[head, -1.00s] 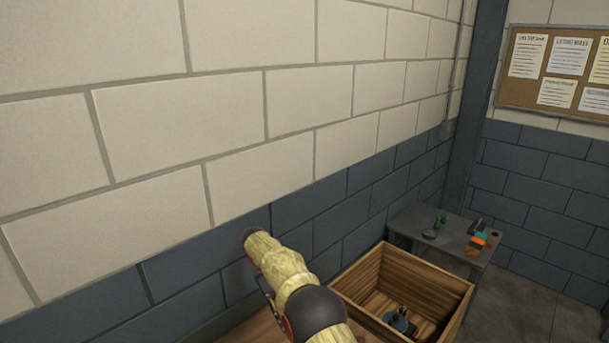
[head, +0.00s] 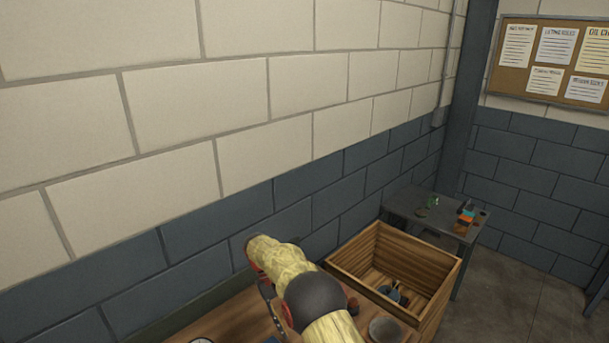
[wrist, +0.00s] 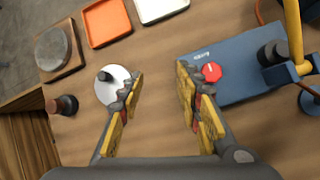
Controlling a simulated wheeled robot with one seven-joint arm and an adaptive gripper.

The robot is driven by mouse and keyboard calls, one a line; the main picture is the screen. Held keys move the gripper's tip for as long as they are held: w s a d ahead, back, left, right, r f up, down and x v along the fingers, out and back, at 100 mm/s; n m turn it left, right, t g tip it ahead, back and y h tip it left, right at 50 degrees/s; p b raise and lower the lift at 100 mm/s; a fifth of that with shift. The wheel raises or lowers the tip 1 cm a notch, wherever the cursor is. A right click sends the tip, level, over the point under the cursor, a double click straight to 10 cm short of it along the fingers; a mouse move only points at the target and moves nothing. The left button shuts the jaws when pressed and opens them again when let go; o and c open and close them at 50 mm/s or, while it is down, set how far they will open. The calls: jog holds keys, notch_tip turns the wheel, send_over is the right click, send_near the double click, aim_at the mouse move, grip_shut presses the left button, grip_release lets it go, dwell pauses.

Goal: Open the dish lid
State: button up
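In the wrist view, a round pale metal lid (wrist: 118,92) with a dark knob sits on the wooden bench; whether a dish lies under it I cannot tell. My gripper (wrist: 160,95) is open, its two yellow-padded fingers spread wide over the bench. The left finger covers the right edge of the lid; whether it touches I cannot tell. The lid is not between the fingers; only bare wood shows there. In the head view my own arm hides the gripper and the lid.
A blue box (wrist: 235,85) with a red knob (wrist: 211,72) lies by the right finger. An orange tray (wrist: 107,22), a white tray (wrist: 160,8), a grey disc on a wooden block (wrist: 53,50) and a dark knobbed piece (wrist: 62,105) surround the lid. A wooden crate (head: 430,300) stands beyond.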

jog(key=s+d+r+m+t+y+b, duration=0.2)
jog(key=s+d+r+t+y+b, duration=0.15)
jog(key=s+d+r, duration=1)
jog(key=s+d+r+m+t+b, duration=0.1)
jog(key=s+d+r+t+b, duration=0.1)
jog(key=s, duration=0.8)
jog(key=s+d+r+m+t+y+b, duration=0.1)
jog(key=s+d+r+m+t+b, duration=0.1)
jog(key=s+d+r, duration=0.4)
jog(key=shift+s+d+t+b, duration=0.45)
jog(key=shift+s+d+t, duration=0.7)
jog(key=shift+s, duration=1.3)
